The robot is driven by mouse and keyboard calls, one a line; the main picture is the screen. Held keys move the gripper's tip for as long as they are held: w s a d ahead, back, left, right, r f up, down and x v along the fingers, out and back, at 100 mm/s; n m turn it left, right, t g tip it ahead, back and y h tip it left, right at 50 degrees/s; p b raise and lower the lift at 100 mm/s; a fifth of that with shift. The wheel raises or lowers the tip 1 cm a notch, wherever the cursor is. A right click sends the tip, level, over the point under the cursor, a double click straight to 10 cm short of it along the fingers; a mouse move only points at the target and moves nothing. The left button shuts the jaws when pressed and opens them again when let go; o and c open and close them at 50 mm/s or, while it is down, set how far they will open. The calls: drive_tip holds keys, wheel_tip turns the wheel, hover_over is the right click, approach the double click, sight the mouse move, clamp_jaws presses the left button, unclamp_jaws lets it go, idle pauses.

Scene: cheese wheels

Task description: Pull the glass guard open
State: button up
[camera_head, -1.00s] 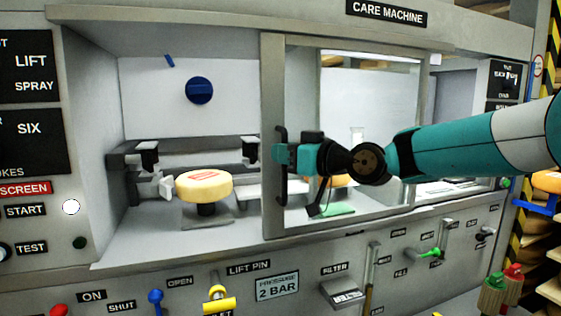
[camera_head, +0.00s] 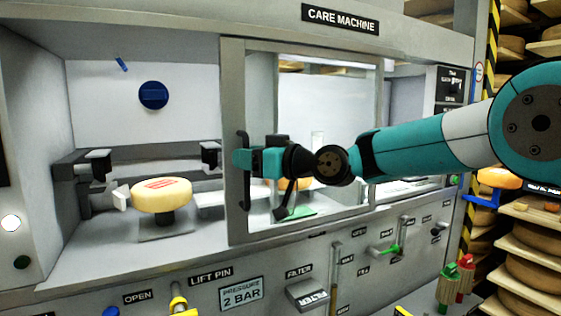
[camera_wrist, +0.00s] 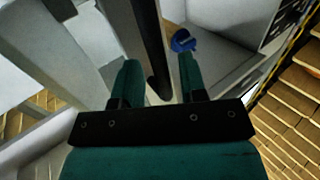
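The glass guard is a clear pane in a grey frame (camera_head: 232,110) at the front of the care machine. It stands over the middle of the machine, with the bay to its left uncovered. A dark upright handle (camera_head: 243,196) is on its left frame post. My teal gripper (camera_head: 243,160) is at the handle from the right. In the wrist view my gripper (camera_wrist: 159,68) has its two fingers on either side of the dark handle (camera_wrist: 152,45). A gap shows between the handle and the right finger, so the fingers look open around it. Contact on the left side is unclear.
A yellow cheese wheel (camera_head: 161,194) sits on a pedestal in the uncovered bay. A blue knob (camera_head: 153,95) is on the back wall. Levers and a filter drawer (camera_head: 307,294) stick out below the guard. Cheese shelves (camera_head: 520,250) stand at the right.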

drive_tip(key=b+v, duration=0.4)
drive_tip(key=v, duration=1.2)
drive_tip(key=shift+s+d, duration=0.2)
drive_tip(key=shift+d, duration=0.1)
drive_tip(key=s+d+f+m+g+h, duration=0.2)
drive_tip(key=s+d+f+h, duration=0.15)
drive_tip(key=s+f, duration=0.45)
drive_tip(key=s+d+f+m+g+h, duration=0.25)
drive_tip(key=s+f+h, duration=0.2)
drive_tip(key=s, duration=0.55)
drive_tip(key=s+d+f+m+g+h, duration=0.1)
drive_tip(key=s+d+f+g+h, duration=0.25)
drive_tip(key=s+f, duration=0.45)
wheel_tip(320, 180, up, 13)
drive_tip(key=s+p, duration=0.2)
drive_tip(key=p, duration=1)
drive_tip(key=shift+d+h, duration=0.35)
drive_tip(key=shift+d, duration=0.1)
